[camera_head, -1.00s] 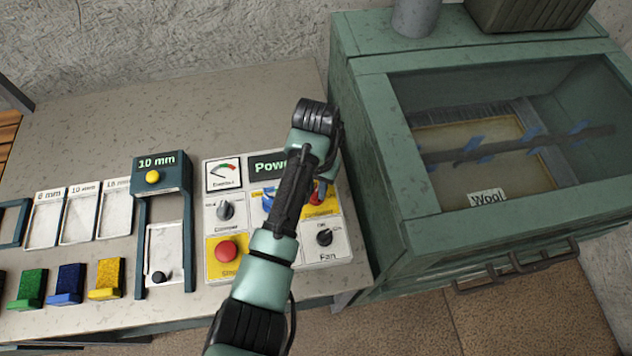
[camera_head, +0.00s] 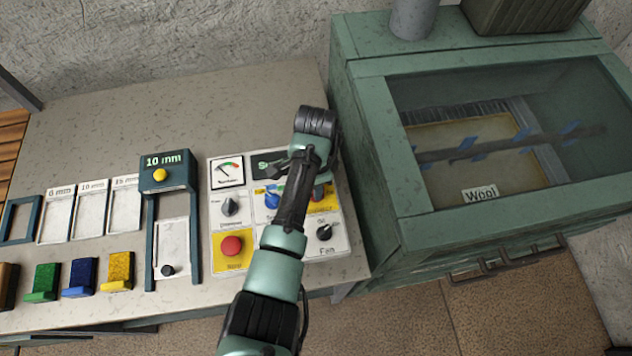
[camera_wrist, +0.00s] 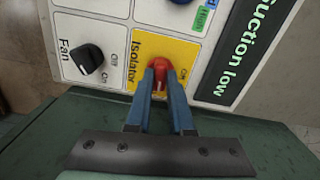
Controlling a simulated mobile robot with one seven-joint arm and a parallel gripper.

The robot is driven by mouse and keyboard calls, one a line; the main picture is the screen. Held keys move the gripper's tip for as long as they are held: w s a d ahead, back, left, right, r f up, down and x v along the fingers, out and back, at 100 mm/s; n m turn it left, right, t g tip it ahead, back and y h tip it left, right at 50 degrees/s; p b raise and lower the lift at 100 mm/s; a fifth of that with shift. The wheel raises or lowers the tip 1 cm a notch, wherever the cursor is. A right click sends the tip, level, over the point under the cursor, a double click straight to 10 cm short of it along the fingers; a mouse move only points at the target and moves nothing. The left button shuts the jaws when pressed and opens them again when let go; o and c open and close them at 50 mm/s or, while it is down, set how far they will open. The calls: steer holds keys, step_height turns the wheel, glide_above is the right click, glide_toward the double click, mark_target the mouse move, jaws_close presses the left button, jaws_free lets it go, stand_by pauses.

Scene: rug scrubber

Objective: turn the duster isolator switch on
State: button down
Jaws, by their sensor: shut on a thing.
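The red isolator knob (camera_wrist: 161,70) sits on a yellow plate (camera_wrist: 185,48) marked "Isolator" in the wrist view. An "On" mark is to the right of the knob there. My gripper (camera_wrist: 162,78) is shut on the knob, with one blue finger on each side. The knob's exact pointing is hard to read between the fingers. In the head view, my arm covers most of the knob and gripper. The display (camera_wrist: 250,45) reads "Suction low" in the wrist view.
A green cabinet (camera_head: 372,120) stands close on the right. Frames and coloured blocks lie left.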

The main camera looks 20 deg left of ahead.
steer(key=shift+m, duration=0.7)
steer(key=c, duration=0.8)
jaws_free()
step_height(320, 180, up, 13)
